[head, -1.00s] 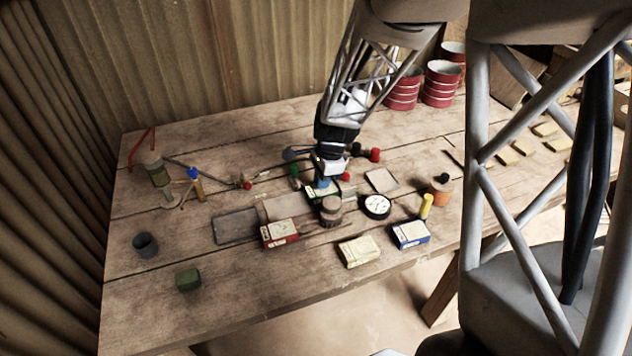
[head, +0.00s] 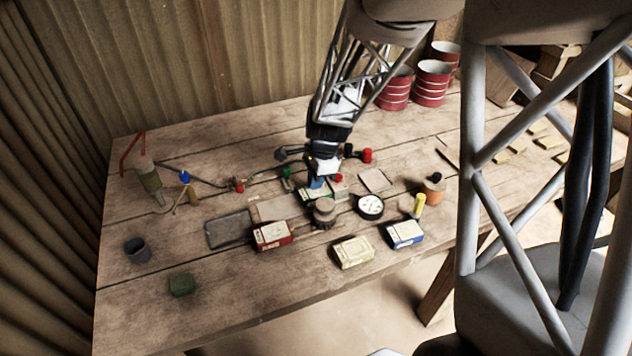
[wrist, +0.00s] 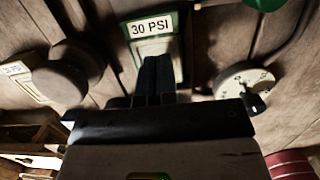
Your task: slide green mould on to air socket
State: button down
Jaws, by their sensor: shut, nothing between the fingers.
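The green mould (head: 307,201) is a small green-edged block on the bench, directly beneath my gripper (head: 317,184). In the wrist view its label reads "30 PSI", and the mould (wrist: 177,62) lies at the fingertips. My gripper is shut, with its dark blue fingers (wrist: 157,75) together and nothing between them. The fingertips are at or against the mould; I cannot tell if they touch it. I cannot clearly make out the air socket. A pale round fitting with a black pointer (wrist: 240,88) lies beside the mould in the wrist view.
A brown round knob (head: 323,212) stands close in front of the mould. A gauge (head: 370,207) is to the right. Red (head: 273,236), cream (head: 353,252) and blue (head: 405,235) boxes lie in front. A green post (head: 287,176) stands behind left.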

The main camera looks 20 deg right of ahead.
notch_tip(320, 180, up, 7)
jog(key=d, duration=0.1)
jog(key=shift+d+r, duration=0.15)
jog(key=shift+d, duration=0.05)
dwell(0.7)
jog(key=s+a+r+n+t, duration=0.1)
jog(key=s+a+r+n, duration=0.1)
jog(key=s+r+n, duration=0.2)
jog(key=s+a+r+n+h, duration=0.1)
jog(key=s+a+r+n, duration=0.2)
jog(key=s+r+n, duration=0.2)
jog(key=s+a+r+n+t+h, duration=0.1)
jog(key=s+a+r+n, duration=0.2)
jog(key=s, duration=1.1)
jog(key=r+n, duration=0.2)
jog(key=n, duration=0.3)
jog(key=shift+s+n+t, duration=0.3)
jog(key=shift+s+n, duration=0.05)
jog(key=shift+n, duration=0.05)
